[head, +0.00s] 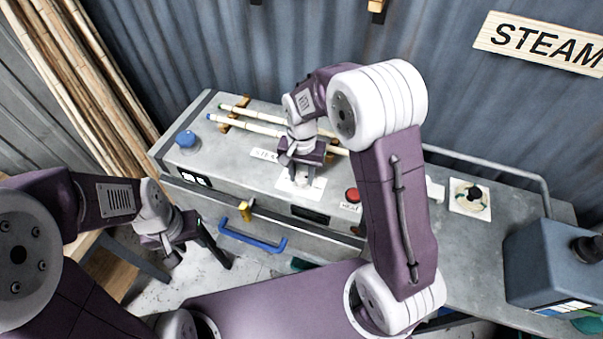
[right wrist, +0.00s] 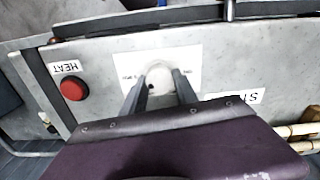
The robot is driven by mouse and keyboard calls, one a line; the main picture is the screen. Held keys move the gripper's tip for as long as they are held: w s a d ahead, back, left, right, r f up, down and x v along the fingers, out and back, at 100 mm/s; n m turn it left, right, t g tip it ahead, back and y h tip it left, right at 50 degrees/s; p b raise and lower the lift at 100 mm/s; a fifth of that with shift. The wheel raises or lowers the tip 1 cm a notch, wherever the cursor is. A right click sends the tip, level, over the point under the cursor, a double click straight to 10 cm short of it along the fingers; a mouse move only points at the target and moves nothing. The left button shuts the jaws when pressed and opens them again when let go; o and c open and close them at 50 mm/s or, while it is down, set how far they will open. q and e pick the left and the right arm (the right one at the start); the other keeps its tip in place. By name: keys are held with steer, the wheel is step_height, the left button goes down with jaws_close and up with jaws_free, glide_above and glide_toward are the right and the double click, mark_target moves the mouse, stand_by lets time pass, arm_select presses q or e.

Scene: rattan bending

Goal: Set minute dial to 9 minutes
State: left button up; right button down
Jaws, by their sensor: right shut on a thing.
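A pale round knob (right wrist: 158,76) on a white label plate (right wrist: 188,58) shows in the right wrist view, on the grey top of the steam box. The print on the plate is too small to read. My right gripper (right wrist: 160,92) is over it with one finger on each side and is shut on the knob. In the head view my right gripper (head: 301,178) points down at the white plate (head: 316,186), and the knob is mostly hidden between its fingers. My left gripper (head: 200,258) hangs left of the box's front, its fingers apart and empty.
A red HEAT button (head: 352,195) sits right of the knob. A blue knob (head: 187,140) is at the box's left end, and bamboo poles (head: 250,128) lie behind. A blue handle (head: 252,240) juts from the front.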

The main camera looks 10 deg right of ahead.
mark_target(302, 177)
steer(key=shift+s+f+m, duration=0.1)
steer(key=shift+s+m, duration=0.05)
steer(key=shift+m, duration=0.95)
steer(key=shift+s+f+m, duration=0.1)
steer(key=shift+m, duration=1)
steer(key=c, duration=0.9)
jaws_free()
steer(key=shift+c, duration=0.2)
steer(key=shift+w+r, duration=0.1)
steer(key=shift+r, duration=0.05)
steer(key=shift+r, duration=0.2)
step_height(302, 177, up, 9)
steer(key=shift+f+b, duration=0.15)
steer(key=shift+b, duration=0.4)
